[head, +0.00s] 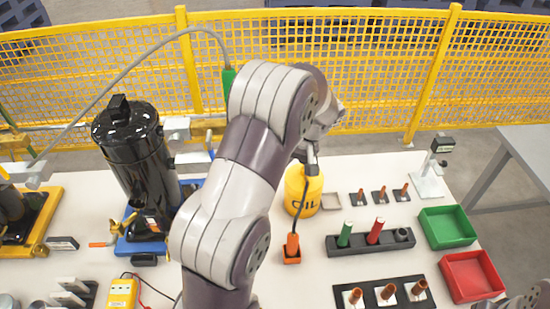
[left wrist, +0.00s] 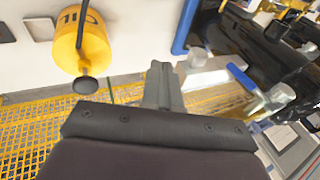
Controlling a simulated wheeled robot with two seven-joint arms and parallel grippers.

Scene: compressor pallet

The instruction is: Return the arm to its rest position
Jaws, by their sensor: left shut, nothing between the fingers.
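My left arm (head: 235,185) rises from the bottom middle of the head view and bends over the table, its wrist near the oil can. My left gripper (left wrist: 164,85) is shut and empty in the left wrist view, its fingers together. In the head view its fingertips cannot be made out clearly. The yellow oil can (head: 302,192) stands on the table just below the wrist; it also shows in the left wrist view (left wrist: 80,42), apart from the fingers. Part of my right arm (head: 525,300) shows at the bottom right corner; its gripper is out of sight.
A black compressor tank (head: 133,150) stands left of my arm. An orange holder (head: 292,250), a dark rack (head: 372,242), a green bin (head: 447,228) and a red bin (head: 471,275) lie to the right. A yellow mesh fence (head: 380,70) runs behind the table.

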